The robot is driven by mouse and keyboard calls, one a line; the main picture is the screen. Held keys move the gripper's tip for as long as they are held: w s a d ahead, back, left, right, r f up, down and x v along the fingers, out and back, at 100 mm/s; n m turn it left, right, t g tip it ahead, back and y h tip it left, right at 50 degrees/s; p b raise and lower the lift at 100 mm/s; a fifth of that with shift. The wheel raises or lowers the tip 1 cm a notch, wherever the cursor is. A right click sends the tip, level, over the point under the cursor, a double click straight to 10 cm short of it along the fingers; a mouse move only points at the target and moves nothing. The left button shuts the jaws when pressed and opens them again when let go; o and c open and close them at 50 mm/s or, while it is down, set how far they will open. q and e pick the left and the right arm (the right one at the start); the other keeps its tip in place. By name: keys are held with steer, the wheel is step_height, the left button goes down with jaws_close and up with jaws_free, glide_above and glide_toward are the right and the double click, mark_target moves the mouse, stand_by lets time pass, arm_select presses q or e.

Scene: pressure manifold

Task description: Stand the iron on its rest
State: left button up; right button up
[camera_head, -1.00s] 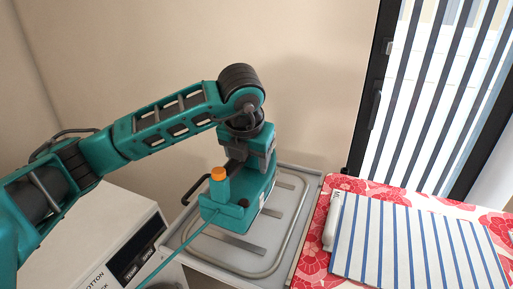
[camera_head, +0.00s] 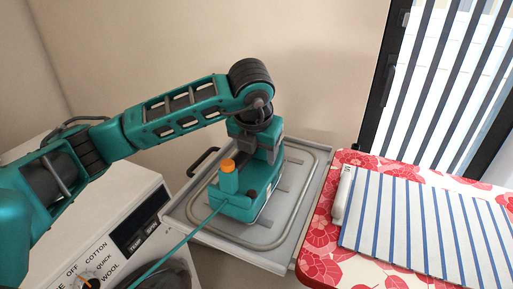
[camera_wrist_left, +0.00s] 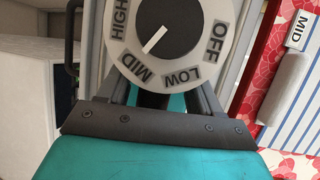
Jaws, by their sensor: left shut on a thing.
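The teal iron (camera_head: 236,208), with an orange cap and a teal cord, is over the metal rest (camera_head: 306,196), level with its pale sole edge low. Whether it touches the rest's rails I cannot tell. My left gripper (camera_head: 268,152) comes down from above and is shut on the iron's upper part, hiding the grip. In the left wrist view the iron's dial (camera_wrist_left: 168,28) reads OFF, LOW, MID, HIGH, and its white pointer line is towards MID. My right gripper is not in view.
A white washing machine (camera_head: 118,222) with a knob stands left of the rest. Right of it is an ironing board with a red floral cover (camera_head: 318,268), bearing a blue-striped cloth (camera_head: 420,225) and a white roll (camera_head: 343,195). A wall is behind; a striped window is at right.

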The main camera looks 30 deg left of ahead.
arm_select(q)
steer(key=shift+f+b, duration=0.35)
steer(key=shift+b, duration=0.2)
stand_by(0.4)
steer(key=o, duration=1.4)
steer(key=shift+s+f, duration=0.1)
steer(key=shift+f, duration=0.1)
steer(key=p+v, duration=0.1)
steer(key=v, duration=1.2)
